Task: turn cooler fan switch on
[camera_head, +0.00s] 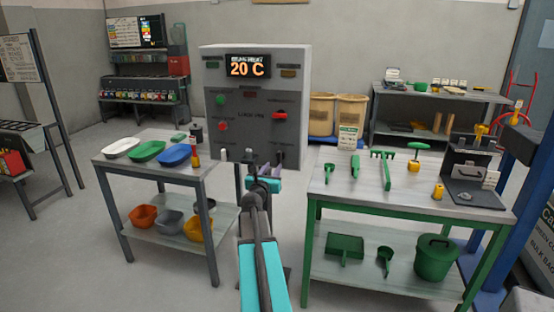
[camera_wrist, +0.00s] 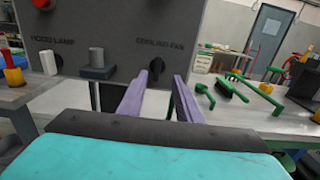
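In the head view my gripper (camera_head: 262,170) reaches toward the lower part of the cabinet (camera_head: 255,60), whose display reads 20 C.
A table with trays (camera_head: 150,160) stands left and a green-legged table (camera_head: 400,195) with garden tools stands right. My arm passes between them.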

